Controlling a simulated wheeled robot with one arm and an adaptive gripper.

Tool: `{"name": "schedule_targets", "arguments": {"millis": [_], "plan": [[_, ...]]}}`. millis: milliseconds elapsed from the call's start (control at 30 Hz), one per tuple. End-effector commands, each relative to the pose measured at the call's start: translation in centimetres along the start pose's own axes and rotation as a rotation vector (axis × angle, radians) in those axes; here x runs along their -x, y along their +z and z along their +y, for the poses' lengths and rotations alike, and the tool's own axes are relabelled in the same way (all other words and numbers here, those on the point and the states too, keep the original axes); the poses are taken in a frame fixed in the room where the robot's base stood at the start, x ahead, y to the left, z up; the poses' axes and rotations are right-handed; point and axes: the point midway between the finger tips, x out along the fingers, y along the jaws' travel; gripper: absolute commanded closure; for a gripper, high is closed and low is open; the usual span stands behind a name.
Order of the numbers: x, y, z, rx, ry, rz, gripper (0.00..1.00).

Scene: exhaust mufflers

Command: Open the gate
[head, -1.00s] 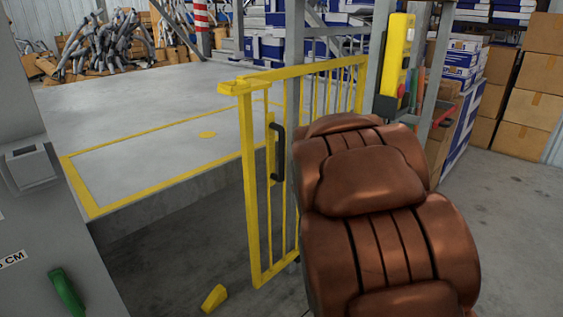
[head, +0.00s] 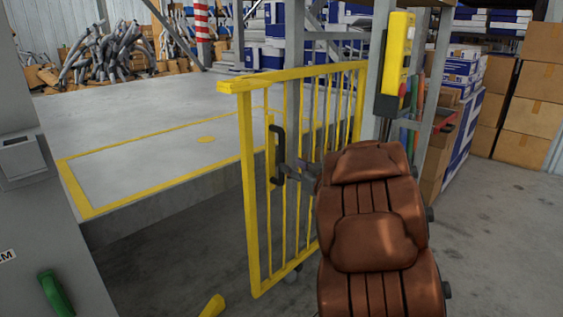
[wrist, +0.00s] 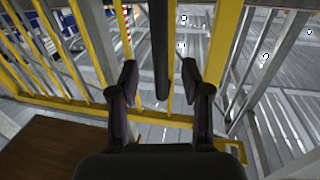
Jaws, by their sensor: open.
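The yellow gate (head: 249,195) stands in the middle of the head view, swung at an angle beside the raised platform, with a gap on its left. Its black handle (head: 276,155) is on the post near the free end. My gripper (head: 290,172) is at the handle, seen from the side. In the wrist view, the handle (wrist: 158,50) runs down between the two open fingers of my gripper (wrist: 158,90), and a clear space shows on each side of it. The brown arm hides part of the gate's lower right.
A grey cabinet with a green handle (head: 56,293) stands at the left. A yellow control box (head: 397,52) hangs on a post behind the arm. Cardboard boxes (head: 528,100) are stacked at the right. The raised grey platform (head: 130,120) lies behind the gate.

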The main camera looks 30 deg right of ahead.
Motion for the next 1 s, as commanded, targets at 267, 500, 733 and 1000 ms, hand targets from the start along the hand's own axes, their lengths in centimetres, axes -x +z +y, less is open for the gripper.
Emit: {"name": "schedule_targets", "arguments": {"millis": [267, 500, 733, 1000], "plan": [[-3.9, 0.1, -0.1, 0.003, -0.002, 0.003, 0.53], [-6.0, 0.0, 0.0, 0.003, 0.001, 0.001, 0.53], [-6.5, 0.0, 0.0, 0.001, 0.003, 0.0, 0.53], [-6.5, -0.1, 0.0, 0.001, 0.003, 0.0, 0.62]]}}
